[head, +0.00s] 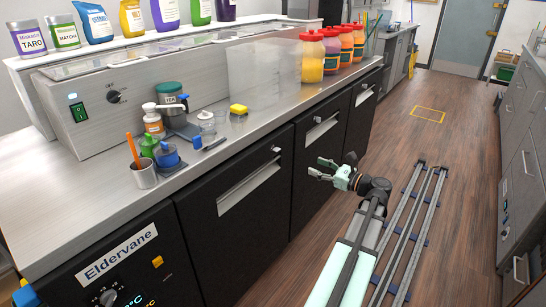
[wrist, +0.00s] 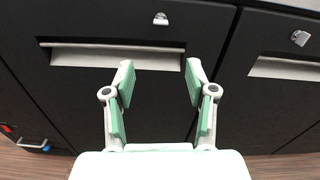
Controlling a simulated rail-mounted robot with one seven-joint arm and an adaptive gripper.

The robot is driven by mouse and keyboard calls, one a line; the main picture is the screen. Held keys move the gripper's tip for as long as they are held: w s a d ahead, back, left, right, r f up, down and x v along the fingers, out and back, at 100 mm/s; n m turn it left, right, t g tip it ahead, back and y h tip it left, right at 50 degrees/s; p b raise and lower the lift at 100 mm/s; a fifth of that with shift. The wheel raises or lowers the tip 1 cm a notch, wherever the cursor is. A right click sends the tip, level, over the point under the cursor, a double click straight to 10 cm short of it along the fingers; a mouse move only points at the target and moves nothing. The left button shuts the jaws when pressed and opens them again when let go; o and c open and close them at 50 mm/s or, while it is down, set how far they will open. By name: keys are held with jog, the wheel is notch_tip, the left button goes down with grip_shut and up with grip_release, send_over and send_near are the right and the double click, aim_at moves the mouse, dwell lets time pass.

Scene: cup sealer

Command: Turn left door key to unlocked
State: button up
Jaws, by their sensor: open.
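The left black door (head: 232,220) has a small silver key lock (head: 277,149) at its upper right, above a recessed pale handle (head: 248,190). In the wrist view the same key lock (wrist: 161,19) shows near the top, with the handle slot (wrist: 110,57) lower and to its left. Whether it is locked or unlocked cannot be told. My gripper (head: 316,168) is open and empty in front of the cabinet, apart from the doors. In the wrist view its fingers (wrist: 160,75) are spread below the left key, with nothing between them.
The neighbouring door has its own key lock (wrist: 299,38) and handle (head: 321,131).

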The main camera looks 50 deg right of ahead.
jog(key=m, duration=0.1)
send_near(279, 150)
jog(key=w, duration=1)
jog(key=shift+f, duration=0.15)
grip_shut()
